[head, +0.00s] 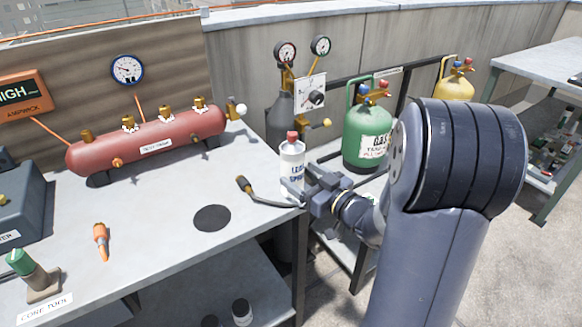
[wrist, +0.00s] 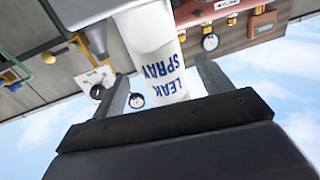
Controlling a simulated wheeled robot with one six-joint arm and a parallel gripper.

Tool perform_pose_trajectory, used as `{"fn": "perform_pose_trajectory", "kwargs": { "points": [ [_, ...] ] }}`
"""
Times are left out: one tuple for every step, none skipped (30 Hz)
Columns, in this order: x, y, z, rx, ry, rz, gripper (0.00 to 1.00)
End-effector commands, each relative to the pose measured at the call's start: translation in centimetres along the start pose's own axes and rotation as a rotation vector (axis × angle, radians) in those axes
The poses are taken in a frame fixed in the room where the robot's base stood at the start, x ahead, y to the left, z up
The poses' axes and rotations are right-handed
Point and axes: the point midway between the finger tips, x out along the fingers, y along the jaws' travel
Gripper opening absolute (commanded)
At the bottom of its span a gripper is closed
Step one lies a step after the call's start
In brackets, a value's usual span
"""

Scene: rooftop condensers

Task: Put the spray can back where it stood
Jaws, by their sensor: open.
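The spray can (head: 291,163), white with a red cap and blue "LEAK SPRAY" lettering, is upright at the right edge of the workbench (head: 165,235). My gripper (head: 294,190) is in front of the can's lower part in the head view, hiding its base. In the wrist view, which is upside down, the can (wrist: 152,45) is between the two open fingers of my gripper (wrist: 160,72). Its base end is near the bench top there, but I cannot tell whether it touches. A dark round disc (head: 211,218) lies flat and bare on the bench, left of the can.
A red manifold cylinder (head: 150,140) is at the back. An orange screwdriver (head: 101,240) and a green-topped core tool (head: 33,275) are at left. A green gas cylinder (head: 366,135) stands beyond the bench.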

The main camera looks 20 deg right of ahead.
Motion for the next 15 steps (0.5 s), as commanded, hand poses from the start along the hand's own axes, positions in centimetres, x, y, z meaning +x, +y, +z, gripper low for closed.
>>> {"fn": "perform_pose_trajectory", "kwargs": {
  "points": [
    [-1.1,0.2,0.0,0.0,-0.001,0.006,0.74],
    [-1.7,0.2,-0.1,0.0,0.0,0.006,0.74],
    [-2.4,0.2,-0.1,-0.001,0.0,0.005,0.74],
    [-2.9,0.1,-0.1,0.0,-0.001,0.005,0.74],
    [-3.4,0.1,-0.1,0.0,0.0,0.005,0.74],
    [-3.9,0.1,-0.1,0.0,0.0,0.004,0.74],
    [-4.3,0.1,0.0,0.0,-0.001,0.005,0.74],
    [-4.6,0.1,0.0,0.0,-0.001,0.003,0.74],
    [-5.0,0.1,0.0,-0.001,0.0,0.003,0.74],
    [-5.3,0.1,-0.1,-0.001,0.001,0.003,0.74],
    [-5.5,0.1,-0.1,-0.001,0.0,0.002,0.74],
    [-5.7,0.1,0.0,-0.001,0.0,0.001,0.74],
    [-5.8,0.0,0.0,-0.001,0.0,0.001,0.74],
    [-6.0,0.0,0.0,-0.001,0.0,0.001,0.74],
    [-6.1,0.0,0.0,0.0,0.0,0.001,0.74]
  ]
}}
